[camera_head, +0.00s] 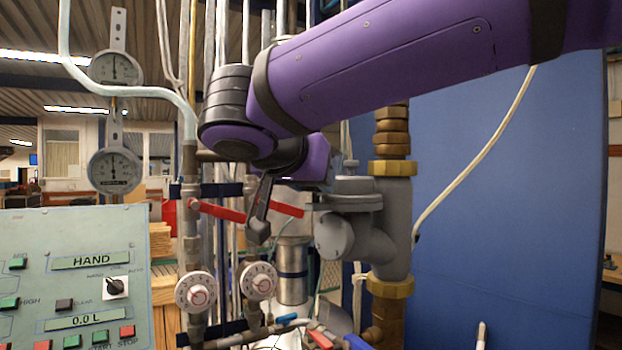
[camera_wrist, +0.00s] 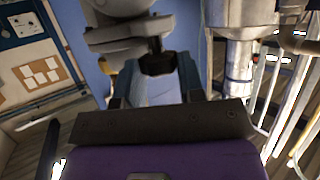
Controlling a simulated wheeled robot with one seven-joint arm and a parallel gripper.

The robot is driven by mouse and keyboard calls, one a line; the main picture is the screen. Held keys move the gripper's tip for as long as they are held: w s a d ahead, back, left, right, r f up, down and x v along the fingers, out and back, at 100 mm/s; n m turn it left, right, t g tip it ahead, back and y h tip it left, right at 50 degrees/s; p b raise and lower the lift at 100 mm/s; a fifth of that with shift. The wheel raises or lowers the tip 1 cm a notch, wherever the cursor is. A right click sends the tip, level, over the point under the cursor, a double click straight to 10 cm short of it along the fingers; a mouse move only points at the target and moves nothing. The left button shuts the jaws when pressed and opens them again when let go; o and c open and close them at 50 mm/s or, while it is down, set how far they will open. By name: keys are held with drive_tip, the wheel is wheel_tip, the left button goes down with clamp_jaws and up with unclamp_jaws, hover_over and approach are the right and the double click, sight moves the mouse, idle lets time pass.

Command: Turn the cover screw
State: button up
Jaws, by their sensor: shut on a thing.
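The grey meter (camera_head: 362,228) stands on the pipe right of centre in the head view, with a flat flanged cover (camera_head: 350,186) on its upper part. My gripper (camera_head: 325,182) is at the left side of this cover, partly hidden by my wrist. In the wrist view, the underside of a grey body (camera_wrist: 128,32) is at the top. The two fingers of my gripper (camera_wrist: 157,78) are shut on a small dark piece below it, which appears to be the cover screw (camera_wrist: 158,63). In the head view I cannot make out the screw in the jaws.
Brass fittings (camera_head: 392,168) join the meter to its pipe. Left of it stand vertical pipes with red lever handles (camera_head: 222,212), dial knobs (camera_head: 196,291) and round gauges (camera_head: 115,170). A control panel (camera_head: 75,280) fills the lower left. A blue wall (camera_head: 500,200) stands behind.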

drive_tip(key=shift+n+y, duration=0.4)
drive_tip(key=o, duration=0.9)
drive_tip(key=shift+s, duration=0.1)
drive_tip(key=v, duration=1)
drive_tip(key=shift+s, duration=0.35)
